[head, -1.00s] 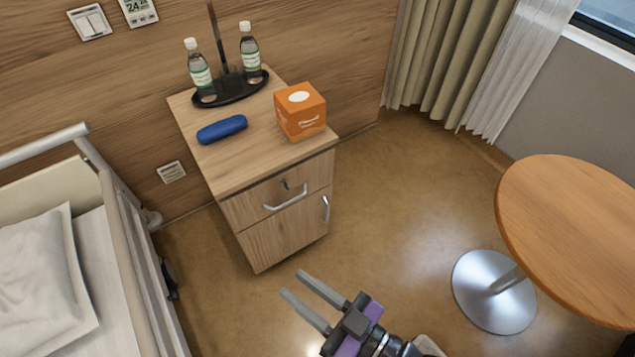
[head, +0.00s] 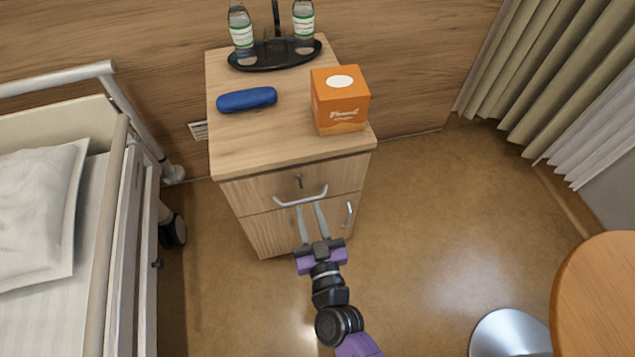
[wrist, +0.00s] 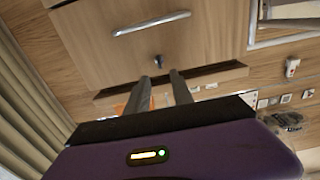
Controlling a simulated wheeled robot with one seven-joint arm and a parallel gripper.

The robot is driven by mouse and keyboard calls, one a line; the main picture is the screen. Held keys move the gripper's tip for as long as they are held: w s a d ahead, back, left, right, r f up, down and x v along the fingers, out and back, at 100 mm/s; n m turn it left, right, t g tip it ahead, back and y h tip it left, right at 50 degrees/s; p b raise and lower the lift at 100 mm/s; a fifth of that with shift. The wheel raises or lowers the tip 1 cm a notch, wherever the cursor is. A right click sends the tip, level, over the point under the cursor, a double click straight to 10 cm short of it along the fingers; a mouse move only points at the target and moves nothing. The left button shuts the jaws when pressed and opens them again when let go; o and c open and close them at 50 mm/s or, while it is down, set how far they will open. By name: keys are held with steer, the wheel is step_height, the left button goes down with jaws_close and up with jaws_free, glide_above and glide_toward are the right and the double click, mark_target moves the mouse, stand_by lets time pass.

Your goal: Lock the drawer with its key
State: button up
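The drawer (head: 260,192) is the top front of the wooden bedside cabinet and looks closed. Its curved metal handle (head: 301,199) runs across the front. A small dark key (head: 299,181) appears to stand in the lock above the handle; its turn is too small to tell. In the wrist view, which is upside down, the dark key and lock (wrist: 158,62) show beyond my fingertips, with the handle (wrist: 151,23) above. My gripper (head: 309,207) is open and empty, its two fingers pointing at the drawer front near the handle; contact cannot be told.
On the cabinet top (head: 240,150) are an orange tissue box (head: 340,105), a blue case (head: 247,99) and a black tray (head: 270,62) with two bottles. A bed (head: 100,270) is at the left, a round table (head: 600,295) at the lower right.

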mark_target(301, 186)
steer(key=b+x, duration=0.2)
steer(key=x, duration=0.5)
steer(key=shift+w, duration=0.4)
steer(key=shift+a, duration=0.1)
jaws_close()
